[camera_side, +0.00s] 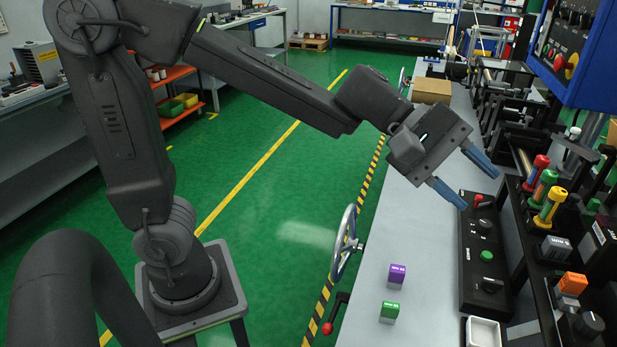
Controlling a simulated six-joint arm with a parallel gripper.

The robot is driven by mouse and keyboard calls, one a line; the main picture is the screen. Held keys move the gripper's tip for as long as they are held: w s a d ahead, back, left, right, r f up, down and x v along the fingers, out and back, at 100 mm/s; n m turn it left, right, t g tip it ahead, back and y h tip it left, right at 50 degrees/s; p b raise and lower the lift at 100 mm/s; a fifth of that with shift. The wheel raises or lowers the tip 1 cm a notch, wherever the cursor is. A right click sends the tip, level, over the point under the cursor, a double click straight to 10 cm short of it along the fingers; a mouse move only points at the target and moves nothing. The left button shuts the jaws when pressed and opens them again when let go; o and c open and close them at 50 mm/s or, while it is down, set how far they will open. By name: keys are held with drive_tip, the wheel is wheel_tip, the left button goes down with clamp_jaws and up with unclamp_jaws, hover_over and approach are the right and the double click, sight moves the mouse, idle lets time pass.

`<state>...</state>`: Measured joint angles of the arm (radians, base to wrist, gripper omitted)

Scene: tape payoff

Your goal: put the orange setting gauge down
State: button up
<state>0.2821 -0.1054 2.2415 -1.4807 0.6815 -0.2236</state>
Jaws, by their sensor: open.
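The orange setting gauge (573,283) is a small block with an orange top and a grey lower part. It sits at the lower right on the dark fixture, apart from my gripper. My gripper (479,188) is open, with blue fingers spread and nothing seen between them. It hangs over the upper end of a black control box, up and to the left of the orange gauge. A purple-topped gauge (397,274) and a green-topped gauge (390,311) stand on the grey bench at the lower middle.
Red, green and yellow handled plugs (549,207) stand in the rack at right. A grey block (556,248) sits near them. The bench (425,245) left of the box is mostly clear.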

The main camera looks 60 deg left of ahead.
drive_tip(key=s+a+f+m+y, duration=0.3)
drive_tip(key=s+a+m+y, duration=0.2)
drive_tip(key=s+a, duration=0.3)
drive_tip(key=s+a+f+m+y, duration=0.3)
drive_tip(key=s+a+m+y, duration=0.2)
drive_tip(key=s+a+m, duration=0.2)
drive_tip(key=shift+s+a+f+y, duration=0.15)
drive_tip(key=shift+s+a+y, duration=0.4)
drive_tip(key=shift+a, duration=0.7)
